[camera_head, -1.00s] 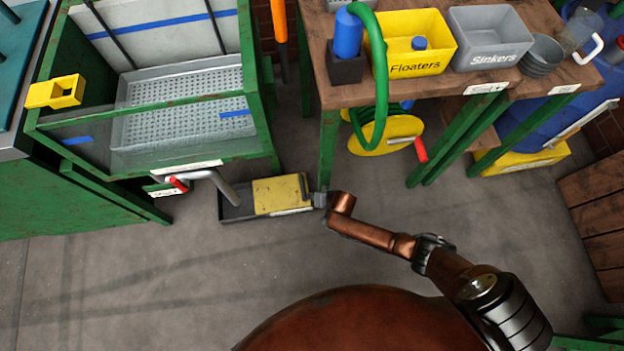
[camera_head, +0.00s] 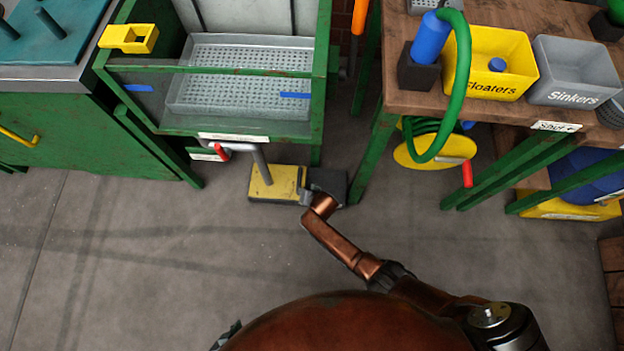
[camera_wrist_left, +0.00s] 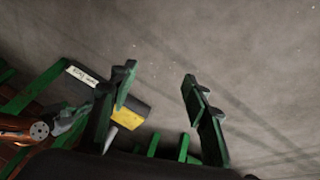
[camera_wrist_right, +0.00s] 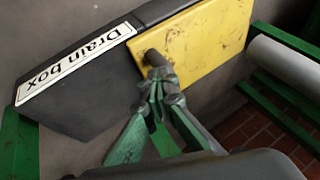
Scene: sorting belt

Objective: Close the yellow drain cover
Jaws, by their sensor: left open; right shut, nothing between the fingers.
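The drain box is a low dark box on the floor; its yellow drain cover (camera_head: 272,184) lies over the left part in the head view, and a dark part (camera_head: 330,182) shows on the right. The box also shows in the right wrist view with a "Drain box" label (camera_wrist_right: 78,62) and the yellow cover (camera_wrist_right: 200,45). My right gripper (camera_wrist_right: 160,82) is shut and empty, its fingertips at the cover's near edge by a small dark peg; contact is unclear. My left gripper (camera_wrist_left: 158,82) is open and empty, well away from the box.
A drain pipe with a red handle (camera_head: 222,151) hangs over the box from the green sink stand (camera_head: 318,110). A wooden workbench (camera_head: 400,100) with green legs stands to the right, a hose reel (camera_head: 432,152) under it. The floor (camera_head: 120,260) in front is clear.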

